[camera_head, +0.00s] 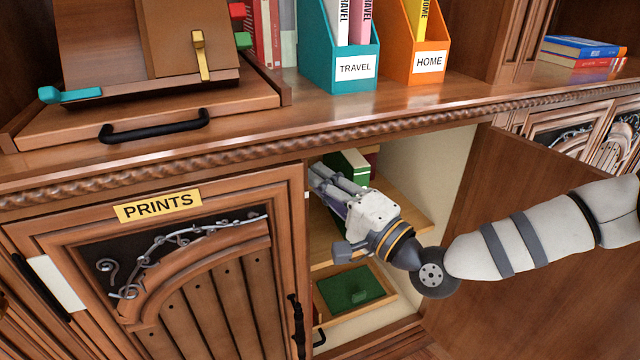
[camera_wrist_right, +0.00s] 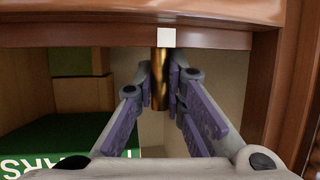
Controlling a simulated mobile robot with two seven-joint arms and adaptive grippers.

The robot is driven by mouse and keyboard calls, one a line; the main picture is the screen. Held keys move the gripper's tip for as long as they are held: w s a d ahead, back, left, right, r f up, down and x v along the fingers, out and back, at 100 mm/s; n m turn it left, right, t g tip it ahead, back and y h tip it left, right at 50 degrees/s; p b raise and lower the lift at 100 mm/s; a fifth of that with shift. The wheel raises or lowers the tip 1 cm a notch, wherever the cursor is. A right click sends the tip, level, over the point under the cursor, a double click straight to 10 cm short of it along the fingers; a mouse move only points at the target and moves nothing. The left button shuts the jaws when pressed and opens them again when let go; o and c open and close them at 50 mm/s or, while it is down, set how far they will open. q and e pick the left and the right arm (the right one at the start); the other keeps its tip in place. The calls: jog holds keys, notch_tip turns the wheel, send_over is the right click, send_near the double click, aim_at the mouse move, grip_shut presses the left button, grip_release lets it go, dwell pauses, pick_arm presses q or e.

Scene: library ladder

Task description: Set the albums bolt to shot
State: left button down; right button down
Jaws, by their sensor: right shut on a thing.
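The albums bolt looks to be the upright brass rod (camera_wrist_right: 160,80) under the cabinet's top edge in the right wrist view. A small white square (camera_wrist_right: 166,38) sits just above it. In the head view the rod is hidden by my gripper and the cabinet frame. My right gripper (camera_head: 322,175) reaches into the open compartment, close behind its left side. In the right wrist view its purple-padded fingers (camera_wrist_right: 168,92) are shut on the rod, one on each side. Whether the bolt is shot or drawn cannot be told. My left gripper is not in view.
The closed PRINTS door (camera_head: 200,290) is at the left. A shelf (camera_head: 410,207) with books and a lower box holding a green item (camera_head: 350,288) are inside. The counter edge (camera_head: 250,150) runs above.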

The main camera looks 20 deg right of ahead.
jog(key=c, duration=1.6)
grip_release()
jog(key=shift+r, duration=0.4)
jog(key=shift+c, duration=0.2)
jog(key=shift+f, duration=0.1)
jog(key=shift+s+d+f, duration=0.1)
jog(key=shift+s, duration=0.15)
jog(key=v, duration=1.1)
jog(key=shift+s, duration=0.25)
jog(key=shift+f, duration=0.1)
